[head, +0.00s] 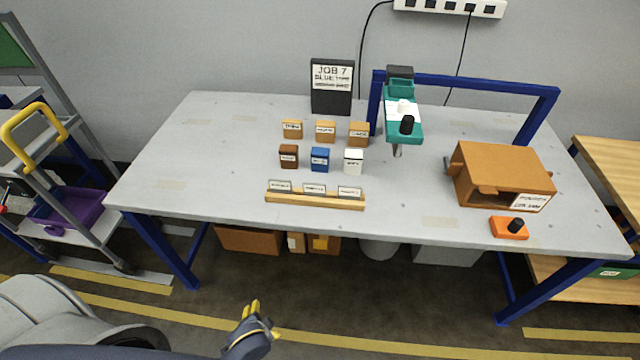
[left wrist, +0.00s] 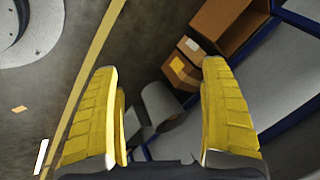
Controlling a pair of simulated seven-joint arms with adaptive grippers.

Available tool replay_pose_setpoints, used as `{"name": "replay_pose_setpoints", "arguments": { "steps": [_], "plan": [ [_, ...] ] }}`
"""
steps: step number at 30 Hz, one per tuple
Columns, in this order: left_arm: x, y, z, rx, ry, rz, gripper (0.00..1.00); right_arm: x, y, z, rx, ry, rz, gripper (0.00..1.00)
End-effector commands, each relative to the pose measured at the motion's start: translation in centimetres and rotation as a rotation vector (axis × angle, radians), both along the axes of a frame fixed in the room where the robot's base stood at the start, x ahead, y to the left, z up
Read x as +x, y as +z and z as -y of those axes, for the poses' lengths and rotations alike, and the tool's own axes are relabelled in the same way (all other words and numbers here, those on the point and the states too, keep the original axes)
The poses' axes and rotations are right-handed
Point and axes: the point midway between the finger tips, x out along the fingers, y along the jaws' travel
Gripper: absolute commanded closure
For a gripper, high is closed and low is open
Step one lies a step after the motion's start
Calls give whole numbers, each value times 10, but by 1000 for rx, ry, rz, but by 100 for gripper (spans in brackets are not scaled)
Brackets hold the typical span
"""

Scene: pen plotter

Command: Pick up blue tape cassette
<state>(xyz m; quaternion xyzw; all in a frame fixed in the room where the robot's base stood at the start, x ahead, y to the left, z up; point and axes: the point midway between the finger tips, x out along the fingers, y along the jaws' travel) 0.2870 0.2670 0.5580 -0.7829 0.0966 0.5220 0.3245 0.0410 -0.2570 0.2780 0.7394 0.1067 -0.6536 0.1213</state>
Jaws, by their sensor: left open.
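The blue tape cassette (head: 320,159) stands upright on the grey table (head: 200,150), in the middle of the front row of small boxes. A brown cassette (head: 288,156) is to its left and a white one (head: 353,161) to its right. My left gripper (head: 252,312) is low in front of the table, over the floor and well apart from the cassettes. In the left wrist view its yellow fingers (left wrist: 162,115) are spread with nothing between them. The cassette is not in that view. My right gripper is not in view.
Orange boxes (head: 325,131) stand behind the cassettes; a wooden label rail (head: 314,201) lies in front. A sign (head: 331,87) reads JOB 7 BLUE. A teal machine (head: 402,115), cardboard box (head: 503,176) and orange switch (head: 509,228) are to the right. The table's left side is clear.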

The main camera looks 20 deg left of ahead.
Motion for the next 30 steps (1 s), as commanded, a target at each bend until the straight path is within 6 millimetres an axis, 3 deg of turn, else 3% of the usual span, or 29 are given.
{"name": "replay_pose_setpoints", "arguments": {
  "steps": [1,3,12,20,30],
  "plan": [
    [8,26,-3,23,-11,25,20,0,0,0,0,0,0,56],
    [18,57,-7,58,-33,49,20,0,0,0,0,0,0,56],
    [68,178,-15,285,-274,136,20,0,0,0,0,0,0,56],
    [124,233,-3,531,-597,162,20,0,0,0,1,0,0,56],
    [222,295,28,1015,-1127,142,20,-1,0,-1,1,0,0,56]
  ]
}}
